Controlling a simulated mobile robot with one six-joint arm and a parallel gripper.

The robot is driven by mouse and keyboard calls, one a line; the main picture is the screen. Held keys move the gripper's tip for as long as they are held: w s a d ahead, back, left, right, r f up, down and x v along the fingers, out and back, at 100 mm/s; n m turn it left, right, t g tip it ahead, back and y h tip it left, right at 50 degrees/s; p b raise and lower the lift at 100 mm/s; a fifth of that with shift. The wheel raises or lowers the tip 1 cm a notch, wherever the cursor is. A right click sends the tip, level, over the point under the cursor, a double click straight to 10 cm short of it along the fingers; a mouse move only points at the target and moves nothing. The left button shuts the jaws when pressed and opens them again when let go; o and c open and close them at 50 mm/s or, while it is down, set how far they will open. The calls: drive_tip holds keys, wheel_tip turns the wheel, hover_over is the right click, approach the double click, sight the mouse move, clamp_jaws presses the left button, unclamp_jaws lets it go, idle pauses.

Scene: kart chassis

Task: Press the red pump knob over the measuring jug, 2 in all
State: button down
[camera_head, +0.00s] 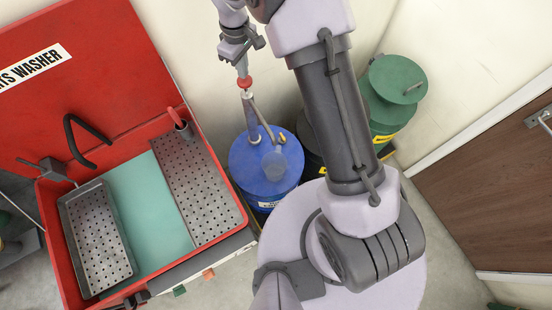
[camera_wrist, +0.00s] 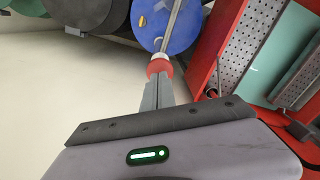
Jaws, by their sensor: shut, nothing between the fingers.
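The red pump knob (camera_head: 244,83) tops a thin metal rod above the blue drum (camera_head: 245,160). It also shows in the wrist view (camera_wrist: 159,66), right at my fingertips. My gripper (camera_head: 242,72) is shut and empty, pointing down, with its tips at the top of the knob; I cannot tell whether they touch. The pump's curved spout (camera_head: 267,120) reaches over a see-through measuring jug (camera_head: 275,166) on the drum lid. The jug's level is too small to read.
A red parts washer (camera_head: 222,232) with its lid raised stands left of the drum. Green drums (camera_head: 395,85) and a dark drum stand to the right, partly behind my arm. A pale wall is behind, and a brown door (camera_head: 500,170) is at far right.

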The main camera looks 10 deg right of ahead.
sight(245, 81)
drive_tip(key=shift+f, duration=0.1)
idle(0.3)
drive_tip(key=shift+f+b, duration=2)
drive_tip(key=shift+f, duration=0.75)
drive_tip(key=shift+r, duration=0.15)
drive_tip(key=shift+r+p, duration=2)
drive_tip(key=shift+r, duration=0.7)
drive_tip(key=shift+f+b, duration=2.1)
drive_tip(key=shift+f, duration=0.8)
drive_tip(key=shift+r, duration=0.1)
drive_tip(key=shift+r+p, duration=2.05)
drive_tip(key=shift+r, duration=0.75)
